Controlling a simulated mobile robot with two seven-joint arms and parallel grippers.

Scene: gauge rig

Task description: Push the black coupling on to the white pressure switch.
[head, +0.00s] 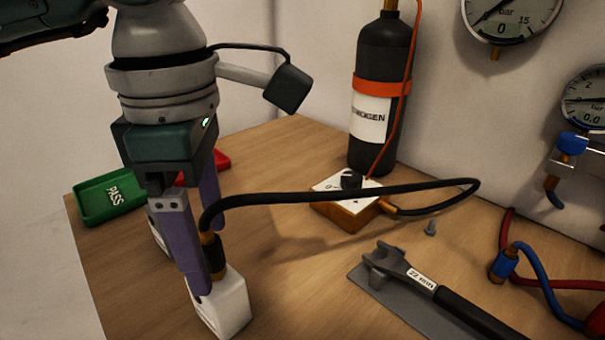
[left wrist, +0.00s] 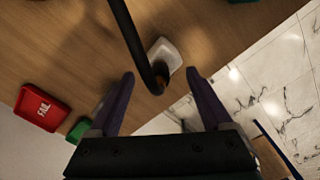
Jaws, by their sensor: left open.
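The black coupling (head: 213,255) is on the end of a black hose, with a brass-coloured band near its top. It stands about upright at the top of the white pressure switch (head: 232,305), near the table's front left edge. I cannot tell how far on it sits. My left gripper (head: 209,265) points down with its purple fingers open around the coupling. In the left wrist view, the coupling (left wrist: 160,76) is between the spread fingers, with gaps at both sides, and the white switch (left wrist: 165,52) shows beyond it. My right gripper is not in view.
The hose arches right to a wood-sided box (head: 345,212) with a black knob. A nitrogen bottle (head: 379,95) stands behind. A spanner (head: 430,290) lies on a grey mat at front right. A green PASS tray (head: 108,198) and a red FAIL tray (left wrist: 40,107) are at left.

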